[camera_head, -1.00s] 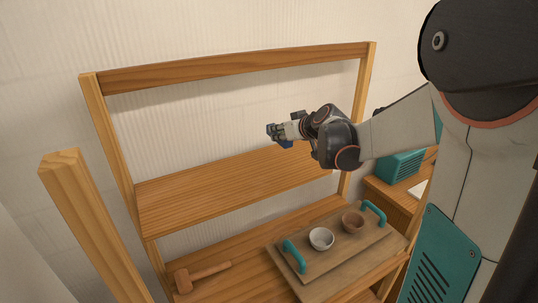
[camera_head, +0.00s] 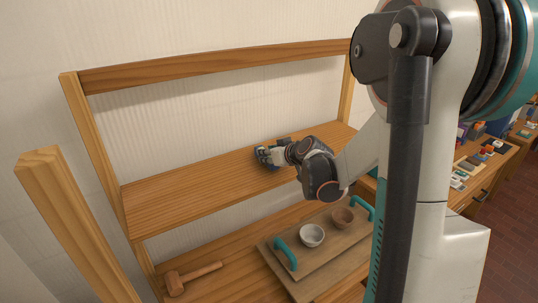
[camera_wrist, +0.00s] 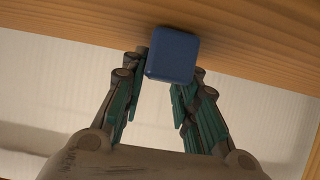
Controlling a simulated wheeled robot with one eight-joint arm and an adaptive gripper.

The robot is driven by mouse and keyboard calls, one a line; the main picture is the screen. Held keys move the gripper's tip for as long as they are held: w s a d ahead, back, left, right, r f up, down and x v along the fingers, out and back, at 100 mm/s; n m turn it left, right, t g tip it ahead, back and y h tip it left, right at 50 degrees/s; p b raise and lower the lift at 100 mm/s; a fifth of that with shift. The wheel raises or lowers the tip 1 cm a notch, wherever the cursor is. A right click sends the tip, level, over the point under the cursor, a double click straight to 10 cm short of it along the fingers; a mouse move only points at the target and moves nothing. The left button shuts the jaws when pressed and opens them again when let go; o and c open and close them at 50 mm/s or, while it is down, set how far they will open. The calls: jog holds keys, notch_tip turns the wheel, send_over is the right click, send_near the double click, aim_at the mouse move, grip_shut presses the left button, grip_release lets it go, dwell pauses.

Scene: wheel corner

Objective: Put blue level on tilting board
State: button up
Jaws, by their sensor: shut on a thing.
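My gripper (camera_head: 270,156) is shut on the blue level (camera_wrist: 173,54), a small rounded blue block that sticks out past the fingertips in the wrist view. In the head view only a small blue part shows between the fingers, over the upper wooden shelf. The level is close to the shelf; I cannot tell whether it touches. A wooden board with teal handles (camera_head: 328,262) lies on the lower level, below and to the right of my gripper. I cannot tell whether it is the tilting board.
The upper shelf (camera_head: 170,195) is bare to the left of my gripper. A white bowl (camera_head: 312,236) and a brown bowl (camera_head: 342,217) sit on the handled board. A wooden mallet (camera_head: 190,277) lies at lower left. Posts and a top rail (camera_head: 210,68) frame the shelf.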

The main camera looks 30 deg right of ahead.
jog(key=shift+f, duration=0.2)
jog(key=o, duration=1.1)
jog(key=shift+c, duration=0.2)
jog(key=shift+o, duration=0.3)
jog(key=shift+r, duration=0.1)
jog(key=shift+r, duration=0.1)
